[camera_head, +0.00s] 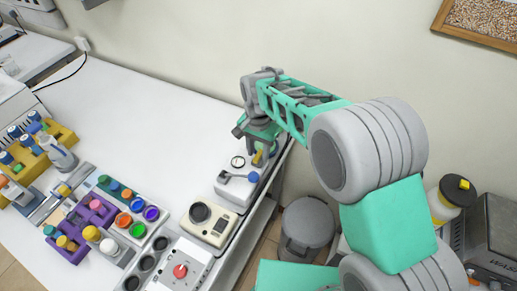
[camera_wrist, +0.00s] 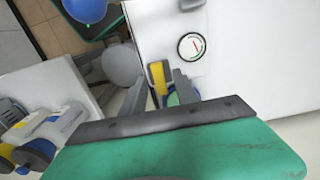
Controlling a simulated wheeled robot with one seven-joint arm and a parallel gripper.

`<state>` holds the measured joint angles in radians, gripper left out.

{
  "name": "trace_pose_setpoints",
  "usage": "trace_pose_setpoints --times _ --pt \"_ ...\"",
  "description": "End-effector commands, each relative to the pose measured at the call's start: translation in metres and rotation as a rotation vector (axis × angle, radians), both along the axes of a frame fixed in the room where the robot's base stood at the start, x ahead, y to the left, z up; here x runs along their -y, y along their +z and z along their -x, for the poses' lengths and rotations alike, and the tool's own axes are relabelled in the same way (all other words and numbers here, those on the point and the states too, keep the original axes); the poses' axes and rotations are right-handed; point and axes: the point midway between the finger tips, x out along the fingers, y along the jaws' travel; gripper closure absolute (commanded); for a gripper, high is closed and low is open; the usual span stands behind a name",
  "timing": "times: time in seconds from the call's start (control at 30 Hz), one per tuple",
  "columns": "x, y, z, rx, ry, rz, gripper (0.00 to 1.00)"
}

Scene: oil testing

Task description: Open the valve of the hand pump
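The hand pump (camera_head: 232,187) is a white box at the right edge of the white table, with a round gauge (camera_head: 238,162) and a lever ending in a blue knob (camera_head: 253,177). A yellow handle (camera_head: 258,157), which looks like the valve, stands near the gauge. In the wrist view, the yellow handle (camera_wrist: 158,76) lies between the fingers of my gripper (camera_wrist: 162,88), beside the gauge (camera_wrist: 191,46). The fingers are apart with space beside the handle, so my gripper looks open. Contact with the handle cannot be made out.
A beige device with a black dial (camera_head: 207,223) stands just in front of the pump. A panel with a red knob (camera_head: 180,271) and racks of coloured caps (camera_head: 92,222) are farther left. A grey bin (camera_head: 307,224) stands on the floor. The table's back middle is clear.

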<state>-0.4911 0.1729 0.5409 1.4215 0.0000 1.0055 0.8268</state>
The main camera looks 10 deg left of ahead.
Motion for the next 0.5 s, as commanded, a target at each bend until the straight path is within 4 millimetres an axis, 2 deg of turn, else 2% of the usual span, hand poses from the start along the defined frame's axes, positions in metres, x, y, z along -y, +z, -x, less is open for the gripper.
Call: trace_pose_setpoints --times 0.17,0.5 --pt "0.0001 -0.0002 0.0001 0.000 0.000 0.000 0.65" --pt "0.0002 0.0001 0.0002 0.000 0.000 0.000 0.93"
